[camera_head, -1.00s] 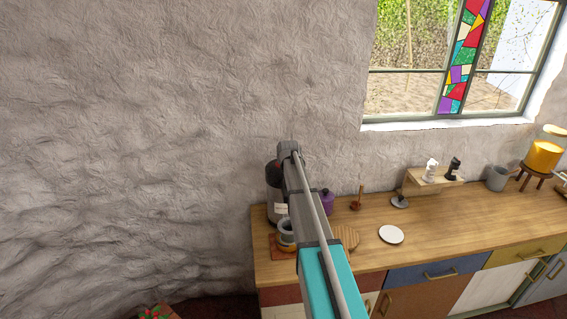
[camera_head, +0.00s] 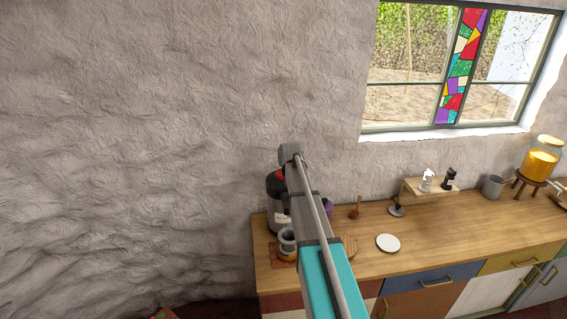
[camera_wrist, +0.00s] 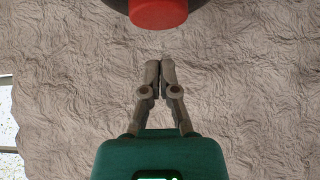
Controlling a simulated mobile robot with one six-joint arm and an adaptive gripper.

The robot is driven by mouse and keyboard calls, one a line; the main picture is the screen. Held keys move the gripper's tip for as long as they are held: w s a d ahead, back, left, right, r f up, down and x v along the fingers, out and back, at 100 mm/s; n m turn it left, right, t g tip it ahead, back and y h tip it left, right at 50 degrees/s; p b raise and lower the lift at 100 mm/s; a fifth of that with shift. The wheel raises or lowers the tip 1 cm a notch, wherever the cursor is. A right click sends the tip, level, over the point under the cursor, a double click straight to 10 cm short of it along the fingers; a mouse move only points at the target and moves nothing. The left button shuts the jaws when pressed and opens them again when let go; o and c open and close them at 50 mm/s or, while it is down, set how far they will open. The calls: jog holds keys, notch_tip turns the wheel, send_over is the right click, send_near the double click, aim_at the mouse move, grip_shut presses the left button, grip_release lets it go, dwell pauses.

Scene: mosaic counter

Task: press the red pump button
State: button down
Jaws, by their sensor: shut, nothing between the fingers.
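The red pump button (camera_wrist: 158,12) shows at the top of the wrist view, on a dark body cut off by the frame edge. In the head view my arm covers the fingers, so the exact gap to the button cannot be told.
The wooden counter (camera_head: 450,228) holds a jar on a wooden mat (camera_head: 284,255) in front of the container, a purple jar (camera_head: 328,209), a round board (camera_head: 349,246) and a white plate (camera_head: 388,243). A rough wall (camera_head: 130,150) stands behind. The counter's middle is mostly clear.

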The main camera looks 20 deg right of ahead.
jog(key=shift+p+v, duration=1.8)
jog(key=shift+v, duration=1.15)
jog(key=s+a+f+n+g+b, duration=0.1)
jog(key=s+a+f+g+b, duration=0.2)
jog(key=s+a+f+b, duration=0.4)
jog(key=s+a+f+n+g+y+b, duration=0.1)
jog(key=s+a+f+b, duration=0.6)
jog(key=s, duration=0.8)
jog(key=s+a+f+n+g+y+b, duration=0.1)
jog(key=s+a+f+g+b, duration=0.3)
jog(key=s+a+f+b, duration=0.3)
jog(key=s+a+f, duration=0.3)
jog(key=s+f, duration=0.2)
jog(key=shift+f+g, duration=0.3)
jog(key=shift+f, duration=0.05)
jog(key=shift+w, duration=0.1)
jog(key=w+d+r+m+t+p, duration=0.1)
jog(key=w+d+r+t+p, duration=0.2)
jog(key=w+d+r+p, duration=0.4)
jog(key=w+d+r+m+t+h+p, duration=0.1)
jog(key=w+d+r+t+p, duration=0.1)
jog(key=w+d+r+p, duration=0.6)
jog(key=w+d+r+m+t+h+p, duration=0.1)
jog(key=w+d+r+t+p, duration=0.2)
jog(key=w+d+r+p, duration=0.5)
jog(key=w+d+r, duration=0.1)
jog(key=w+r, duration=0.5)
jog(key=w, duration=0.5)
jog(key=shift+d+t, duration=0.2)
jog(key=shift+t, duration=0.1)
